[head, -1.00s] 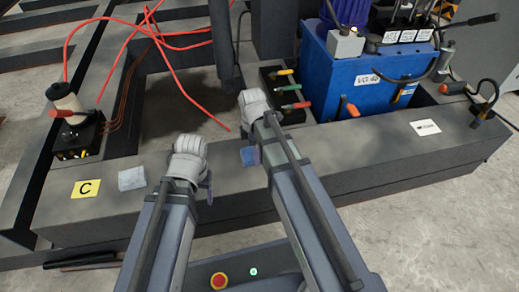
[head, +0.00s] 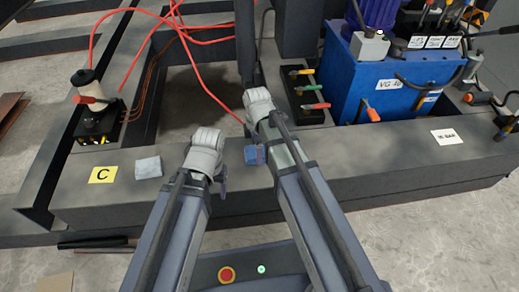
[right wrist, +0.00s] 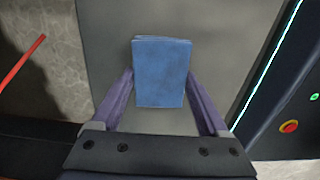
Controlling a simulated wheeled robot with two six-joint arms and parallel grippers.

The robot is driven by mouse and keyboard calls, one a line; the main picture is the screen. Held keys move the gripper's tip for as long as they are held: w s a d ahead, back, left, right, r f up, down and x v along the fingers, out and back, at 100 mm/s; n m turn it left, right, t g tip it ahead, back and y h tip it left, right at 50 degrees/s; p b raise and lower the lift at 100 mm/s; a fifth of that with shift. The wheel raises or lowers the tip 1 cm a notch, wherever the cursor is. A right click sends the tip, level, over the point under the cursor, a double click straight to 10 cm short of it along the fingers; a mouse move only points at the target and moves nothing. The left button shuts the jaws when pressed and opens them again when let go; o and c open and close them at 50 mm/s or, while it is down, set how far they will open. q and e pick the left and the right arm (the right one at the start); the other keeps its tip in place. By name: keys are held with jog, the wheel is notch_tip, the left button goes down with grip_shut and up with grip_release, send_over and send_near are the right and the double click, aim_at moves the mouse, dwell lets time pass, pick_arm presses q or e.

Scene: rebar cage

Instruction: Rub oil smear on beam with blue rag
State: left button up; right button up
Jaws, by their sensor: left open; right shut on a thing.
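The blue rag (head: 254,155) is a small folded block held by my right gripper (head: 250,154) above the grey beam (head: 300,177). In the right wrist view the blue rag (right wrist: 162,72) sits between the two purple fingers of the right gripper (right wrist: 161,92), with grey beam surface beyond it. I cannot tell whether the rag touches the beam. My left gripper (head: 223,184) is open and empty at the beam's front edge, left of the right one. I cannot make out an oil smear; arms and rag hide part of the beam.
A grey folded cloth (head: 148,167) and a yellow C label (head: 103,174) lie on the beam's left. A black box (head: 97,127) with a red-handled top stands behind. A blue tank (head: 385,80) and colored-handled levers (head: 308,90) are at right. Red hoses (head: 215,90) hang behind.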

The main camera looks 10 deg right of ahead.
aim_at(247, 152)
jog(key=shift+a+f, duration=0.1)
jog(key=shift+a, duration=1.65)
jog(key=shift+w+a, duration=0.1)
jog(key=shift+a, duration=1.6)
notch_tip(247, 152, up, 6)
jog(key=p, duration=0.6)
jog(key=shift+d, duration=0.1)
jog(key=shift+r+p, duration=1.5)
jog(key=shift+r, duration=0.1)
